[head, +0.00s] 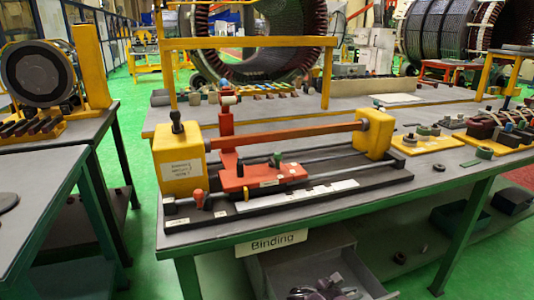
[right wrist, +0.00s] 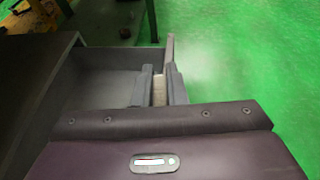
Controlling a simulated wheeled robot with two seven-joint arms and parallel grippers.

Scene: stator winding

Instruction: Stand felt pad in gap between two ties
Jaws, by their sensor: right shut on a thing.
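My right gripper (right wrist: 159,86) is shut on the upper edge of the front wall (right wrist: 170,48) of an open grey drawer (right wrist: 108,58), as far as the right wrist view shows. A pale strip shows between its fingers. In the head view the drawer (head: 305,262) hangs under the table marked "Binding", and my right gripper (head: 325,291) is at its front, cut by the bottom edge. The part of the drawer in the wrist view looks empty. I cannot pick out the felt pad or the two ties for certain. My left gripper is not in view.
The grey table (head: 440,188) carries a yellow and orange binding fixture (head: 290,137) and small-part trays (head: 425,143) at the right. A large stator (head: 270,35) stands behind. Another table (head: 35,185) is at the left. Green floor beside the drawer is clear.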

